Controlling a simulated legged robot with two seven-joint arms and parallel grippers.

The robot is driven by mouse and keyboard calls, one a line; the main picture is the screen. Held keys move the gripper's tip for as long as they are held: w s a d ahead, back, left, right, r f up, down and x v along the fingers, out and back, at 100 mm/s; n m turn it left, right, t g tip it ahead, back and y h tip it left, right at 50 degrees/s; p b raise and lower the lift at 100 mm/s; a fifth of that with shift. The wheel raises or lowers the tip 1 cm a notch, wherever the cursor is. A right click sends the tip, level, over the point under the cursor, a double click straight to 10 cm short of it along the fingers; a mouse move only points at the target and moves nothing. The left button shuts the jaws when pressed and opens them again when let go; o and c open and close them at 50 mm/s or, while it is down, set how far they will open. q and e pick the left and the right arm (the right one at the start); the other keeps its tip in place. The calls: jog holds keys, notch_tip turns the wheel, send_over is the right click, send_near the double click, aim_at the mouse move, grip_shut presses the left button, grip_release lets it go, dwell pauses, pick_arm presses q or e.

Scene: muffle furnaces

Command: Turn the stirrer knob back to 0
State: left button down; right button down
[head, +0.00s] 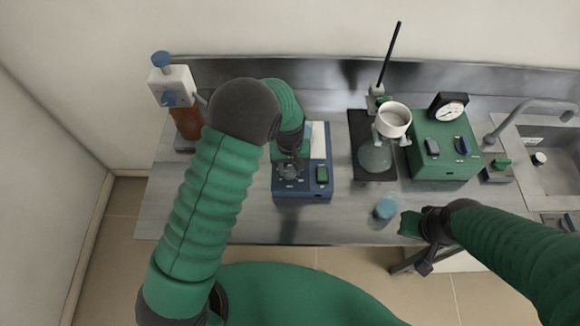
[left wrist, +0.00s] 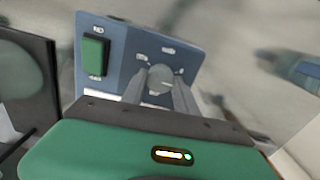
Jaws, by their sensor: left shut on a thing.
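The stirrer (head: 303,190) is a blue box with a pale top, standing on the steel bench in the middle of the head view. Its blue front panel (left wrist: 122,52) fills the upper middle of the left wrist view, with a green switch (left wrist: 94,56) on it. The grey round knob (left wrist: 160,80) sits between the fingers of my left gripper (left wrist: 160,92), which is shut on it. In the head view my left gripper (head: 290,168) hides most of the knob. My right gripper (head: 412,224) is over the bench's front edge; its finger gap is unclear.
A blue-capped vial (head: 385,208) stands near my right gripper. A flask (head: 374,156) under a white funnel (head: 394,120) stands right of the stirrer. Further right are a green box (head: 443,160) with a gauge and a sink (head: 545,160). An amber bottle (head: 187,120) stands at the left.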

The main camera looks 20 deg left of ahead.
aim_at(291, 170)
pick_arm(q)
jog(key=n+p, duration=0.1)
jog(key=n, duration=0.4)
jog(key=shift+w+r+n, duration=0.1)
jog(key=shift+n, duration=0.3)
dwell(0.4)
jog(key=c, duration=0.9)
grip_release()
jog(key=shift+c, duration=0.2)
notch_tip(291, 170, up, 17)
jog(key=b, duration=0.1)
jog(key=shift+f+b, duration=0.2)
jog(key=shift+b, duration=0.1)
jog(key=shift+d, duration=0.1)
